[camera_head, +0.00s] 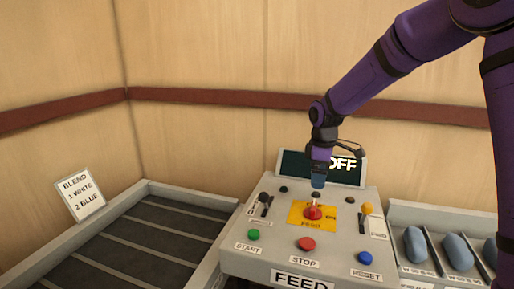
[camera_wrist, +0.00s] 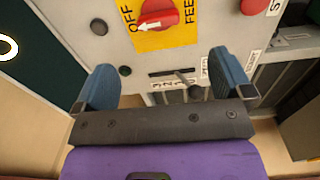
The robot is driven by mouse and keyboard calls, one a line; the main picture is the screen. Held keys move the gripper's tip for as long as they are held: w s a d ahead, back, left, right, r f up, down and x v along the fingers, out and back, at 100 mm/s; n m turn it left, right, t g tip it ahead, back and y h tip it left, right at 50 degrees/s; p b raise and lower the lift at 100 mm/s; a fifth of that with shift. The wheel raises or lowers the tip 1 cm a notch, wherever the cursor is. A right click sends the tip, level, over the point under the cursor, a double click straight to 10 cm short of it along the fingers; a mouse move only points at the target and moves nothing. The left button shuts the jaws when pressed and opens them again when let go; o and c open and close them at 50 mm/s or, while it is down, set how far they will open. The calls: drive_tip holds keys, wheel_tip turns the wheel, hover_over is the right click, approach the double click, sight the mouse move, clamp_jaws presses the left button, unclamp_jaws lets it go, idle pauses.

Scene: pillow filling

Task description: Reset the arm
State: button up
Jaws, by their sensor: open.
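My purple arm reaches in from the upper right in the head view, and my gripper (camera_head: 316,188) is over the control panel (camera_head: 235,262), just above the red rotary knob (camera_head: 313,212) on its yellow plate. In the wrist view my gripper (camera_wrist: 165,80) is open, its two blue fingers apart with nothing between them. The red knob (camera_wrist: 157,14) shows at the top of the wrist view, beyond the fingers and clear of them. A dark lever (camera_wrist: 190,84) in a slot shows between the fingertips. The display (camera_head: 343,165) behind the gripper reads "OFF", partly hidden by my arm.
The panel front has a green START button (camera_head: 253,235), a red STOP button (camera_head: 306,244) and a blue RESET button (camera_head: 365,258). A slatted conveyor bed (camera_head: 140,240) lies left. A tray (camera_head: 430,211) with blue pillows is right. A sign (camera_head: 80,195) reads "BLEND 1 WHITE 2 BLUE".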

drive_tip(key=s+d+r+m+t, duration=0.15)
drive_tip(key=s+r+m, duration=0.25)
drive_tip(key=s+r, duration=0.5)
drive_tip(key=s+d+r+m+t, duration=0.1)
drive_tip(key=s+r+m, duration=0.1)
drive_tip(key=s, duration=0.6)
drive_tip(key=s+d+r+m+t, duration=0.1)
drive_tip(key=s+m, duration=0.3)
drive_tip(key=s, duration=0.5)
drive_tip(key=s+d+r+m+t, duration=0.1)
drive_tip(key=s+d+r+m, duration=0.2)
drive_tip(key=s, duration=0.6)
drive_tip(key=shift+r, duration=0.25)
